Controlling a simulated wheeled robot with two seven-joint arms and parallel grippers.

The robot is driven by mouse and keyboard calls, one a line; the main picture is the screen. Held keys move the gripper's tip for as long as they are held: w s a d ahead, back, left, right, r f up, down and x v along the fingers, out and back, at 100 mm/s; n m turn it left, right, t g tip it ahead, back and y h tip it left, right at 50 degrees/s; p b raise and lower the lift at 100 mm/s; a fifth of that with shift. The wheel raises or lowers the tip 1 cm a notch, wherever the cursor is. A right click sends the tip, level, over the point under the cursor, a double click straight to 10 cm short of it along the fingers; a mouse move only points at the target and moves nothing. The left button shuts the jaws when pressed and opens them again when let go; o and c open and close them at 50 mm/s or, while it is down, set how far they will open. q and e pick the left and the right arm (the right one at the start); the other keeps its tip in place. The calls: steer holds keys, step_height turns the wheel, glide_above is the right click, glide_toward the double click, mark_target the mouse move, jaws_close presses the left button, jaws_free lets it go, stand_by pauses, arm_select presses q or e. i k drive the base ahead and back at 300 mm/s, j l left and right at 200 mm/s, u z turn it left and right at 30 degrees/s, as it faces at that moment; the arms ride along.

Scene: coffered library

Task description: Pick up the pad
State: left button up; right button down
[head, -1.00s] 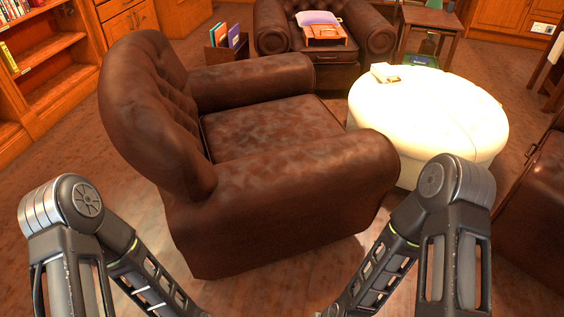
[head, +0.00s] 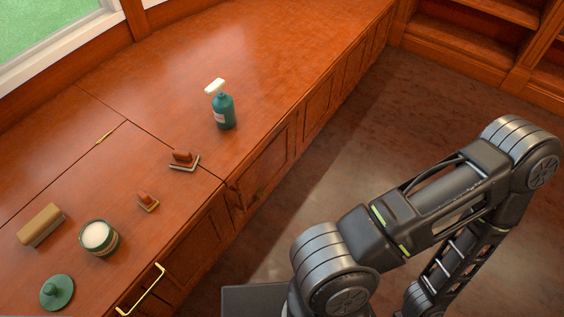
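A tan, block-shaped item (head: 41,226) that looks like a pad lies on the wooden counter at the lower left of the head view. Two small brown pieces also sit on the counter, a larger one (head: 183,159) on a pale flat base and a smaller one (head: 147,202); I cannot tell for sure which item is the pad. All of them lie free, with no gripper near. My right arm folds across the lower right, but its gripper is out of view. My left gripper is not in view either.
On the wooden counter (head: 270,75) stand a teal spray bottle (head: 224,110), an open jar (head: 99,238) with pale contents and a green lid (head: 57,292). A brass handle (head: 142,290) sticks out at the front. Open floor (head: 400,130) lies between counter and shelves (head: 470,45).

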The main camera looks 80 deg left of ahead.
mark_target(146, 200)
steer(key=u, duration=4.25)
steer(key=l+u, duration=0.1)
steer(key=u, duration=0.4)
steer(key=l+u, duration=0.15)
steer(key=u, duration=0.35)
steer(key=l+u, duration=0.1)
steer(key=u, duration=0.35)
steer(key=l+u, duration=0.1)
steer(key=u, duration=0.4)
steer(key=k+l+u, duration=0.95)
steer(key=k+l, duration=0.2)
steer(key=k, duration=0.15)
